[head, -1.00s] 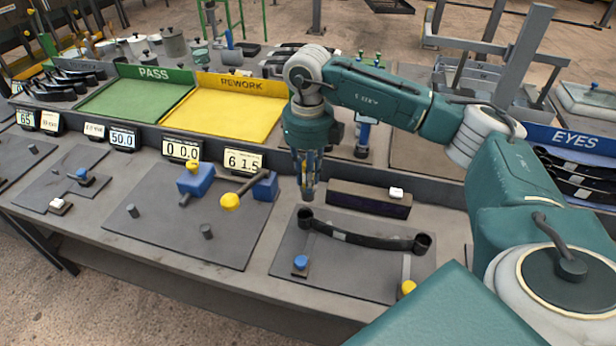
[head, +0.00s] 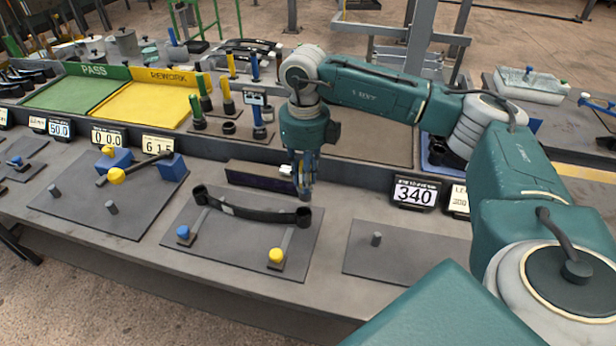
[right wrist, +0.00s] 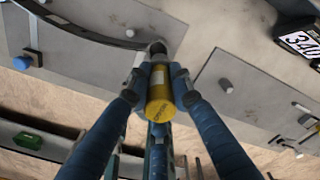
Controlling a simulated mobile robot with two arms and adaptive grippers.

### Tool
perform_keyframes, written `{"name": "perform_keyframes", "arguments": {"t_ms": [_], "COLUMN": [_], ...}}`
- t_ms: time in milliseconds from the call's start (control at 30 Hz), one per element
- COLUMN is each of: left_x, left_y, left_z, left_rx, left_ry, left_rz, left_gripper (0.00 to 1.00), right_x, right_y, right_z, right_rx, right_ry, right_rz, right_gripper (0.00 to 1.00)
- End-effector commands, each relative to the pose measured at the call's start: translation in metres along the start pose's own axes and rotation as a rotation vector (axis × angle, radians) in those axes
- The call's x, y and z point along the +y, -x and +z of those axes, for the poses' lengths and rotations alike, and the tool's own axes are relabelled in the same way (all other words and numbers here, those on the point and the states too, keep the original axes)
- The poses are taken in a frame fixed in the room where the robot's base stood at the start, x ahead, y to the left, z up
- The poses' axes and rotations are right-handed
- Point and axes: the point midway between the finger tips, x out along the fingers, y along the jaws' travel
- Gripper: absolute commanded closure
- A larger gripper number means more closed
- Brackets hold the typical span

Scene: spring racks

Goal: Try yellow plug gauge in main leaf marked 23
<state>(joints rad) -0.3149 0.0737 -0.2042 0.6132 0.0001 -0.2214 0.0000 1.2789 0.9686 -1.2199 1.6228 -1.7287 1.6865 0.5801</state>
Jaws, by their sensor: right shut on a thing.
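The dark curved leaf (head: 250,212) lies on a grey plate (head: 215,240), with a round eye at each end. A small label on it is too small to read. My right gripper (head: 304,188) is above the leaf's right eye in the head view. In the right wrist view, the right gripper (right wrist: 160,88) is shut on the yellow plug gauge (right wrist: 160,105). The gauge's grey end points towards the leaf's end; whether it touches or enters the eye I cannot tell. In the head view the fingers hide most of the gauge. My left gripper is out of view.
Blue-knobbed (head: 183,232) and yellow-knobbed (head: 276,255) pieces sit on the leaf's plate. A dark block (head: 258,177) stands behind it. A display reading 340 (head: 415,193) stands at right, behind another plate with a peg (head: 376,239). Green PASS and yellow REWORK trays (head: 150,105) lie behind left.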

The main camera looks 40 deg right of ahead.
Motion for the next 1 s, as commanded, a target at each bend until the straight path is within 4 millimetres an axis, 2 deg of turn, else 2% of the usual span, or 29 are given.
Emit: {"name": "perform_keyframes", "arguments": {"t_ms": [200, 300, 467, 633, 767, 1000], "left_x": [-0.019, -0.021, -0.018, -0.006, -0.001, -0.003], "left_y": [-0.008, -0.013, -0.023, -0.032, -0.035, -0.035], "left_z": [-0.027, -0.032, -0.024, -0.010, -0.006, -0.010], "left_rx": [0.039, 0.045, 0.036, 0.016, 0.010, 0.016], "left_ry": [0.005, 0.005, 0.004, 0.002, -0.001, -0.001], "left_rz": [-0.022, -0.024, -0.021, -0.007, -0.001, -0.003], "left_gripper": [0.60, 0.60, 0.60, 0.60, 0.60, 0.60], "right_x": [0.000, 0.000, 0.000, 0.000, 0.000, 0.000], "right_y": [-0.011, -0.020, -0.035, -0.049, -0.052, -0.052], "right_z": [0.000, 0.000, 0.000, 0.000, 0.000, 0.000], "right_rx": [0.000, 0.000, 0.000, 0.000, -0.001, -0.001], "right_ry": [0.000, 0.000, -0.001, 0.000, 0.000, 0.000], "right_rz": [0.000, 0.000, 0.000, 0.001, 0.001, 0.001], "right_gripper": [1.00, 1.00, 1.00, 1.00, 1.00, 1.00]}}
